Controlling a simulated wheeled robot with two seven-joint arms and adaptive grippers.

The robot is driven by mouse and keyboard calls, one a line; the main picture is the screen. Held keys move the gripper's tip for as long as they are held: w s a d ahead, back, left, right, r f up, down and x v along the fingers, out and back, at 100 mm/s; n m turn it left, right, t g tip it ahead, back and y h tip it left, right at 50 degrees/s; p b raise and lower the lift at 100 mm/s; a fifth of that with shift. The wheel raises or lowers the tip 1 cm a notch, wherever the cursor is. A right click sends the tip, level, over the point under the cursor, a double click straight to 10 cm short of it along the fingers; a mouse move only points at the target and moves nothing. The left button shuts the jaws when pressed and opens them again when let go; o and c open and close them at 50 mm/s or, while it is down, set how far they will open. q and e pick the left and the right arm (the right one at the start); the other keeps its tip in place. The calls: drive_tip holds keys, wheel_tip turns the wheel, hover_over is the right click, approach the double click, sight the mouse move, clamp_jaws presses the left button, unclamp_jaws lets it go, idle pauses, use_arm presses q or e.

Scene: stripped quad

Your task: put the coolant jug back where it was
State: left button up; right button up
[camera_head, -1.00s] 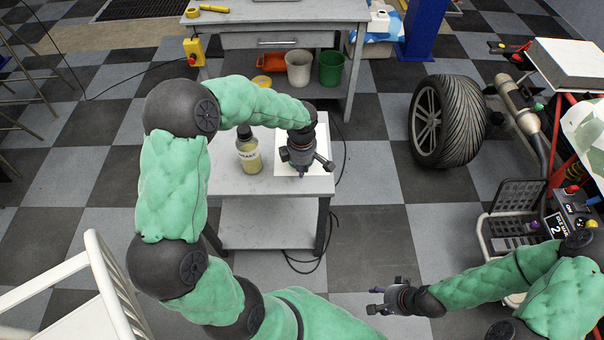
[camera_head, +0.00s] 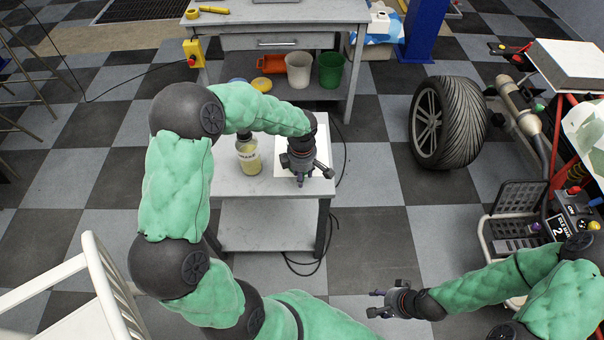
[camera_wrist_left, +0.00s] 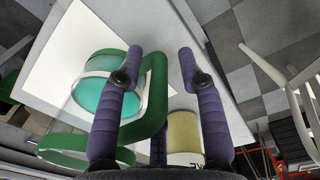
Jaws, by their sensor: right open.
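The coolant jug (camera_wrist_left: 103,92), clear with teal liquid and a green rim and handle, shows in the left wrist view, overlapping a white sheet (camera_wrist_left: 75,50). My left gripper (camera_wrist_left: 162,52) is open, its purple fingers apart on either side of the green handle. It also shows in the head view (camera_head: 300,180), over the small grey table (camera_head: 270,187); there the arm and gripper hide the jug. I cannot tell whether the fingers touch the handle. My right gripper (camera_head: 374,302) is open and empty, low over the floor at the right.
A bottle of yellowish liquid (camera_head: 249,158) stands on the small table close to the left gripper. A workbench (camera_head: 275,15) with buckets on its shelf stands behind. A tyre (camera_head: 448,122) and a machine frame are at the right; a white chair (camera_head: 95,290) is front left.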

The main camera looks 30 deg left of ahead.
use_arm(q)
drive_tip(key=shift+r, duration=0.2)
drive_tip(key=r+p, duration=0.2)
drive_tip(key=r, duration=0.4)
drive_tip(key=r+p, duration=0.2)
drive_tip(key=r, duration=0.4)
drive_tip(key=shift+s+d, duration=0.1)
drive_tip(key=shift+s, duration=0.1)
drive_tip(key=shift+f, duration=0.15)
